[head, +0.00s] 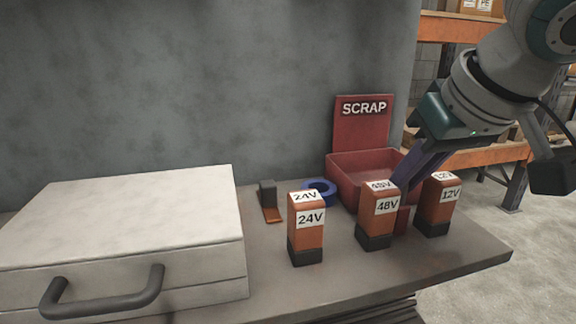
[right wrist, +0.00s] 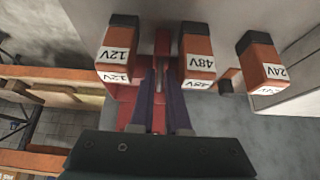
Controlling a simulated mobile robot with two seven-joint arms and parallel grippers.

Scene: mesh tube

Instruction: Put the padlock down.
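A narrow red block, which I take to be the padlock (head: 403,220), shows low between the 48V and 12V batteries, partly hidden in the head view. It also shows in the right wrist view (right wrist: 162,44). My right gripper (head: 404,182) reaches down from the upper right. In the right wrist view its two dark fingers (right wrist: 162,82) are close together, one on each side of the red block, and look shut on it. No shackle can be made out. I cannot tell whether the block touches the table. My left gripper is out of view.
The 48V battery (head: 379,222) and 12V battery (head: 438,208) stand close on either side. A 24V battery (head: 306,232) stands further left. A red SCRAP bin (head: 345,181) and blue ring (head: 320,187) are behind. A white case (head: 120,225) fills the table's left. The front right tabletop (head: 440,258) is clear.

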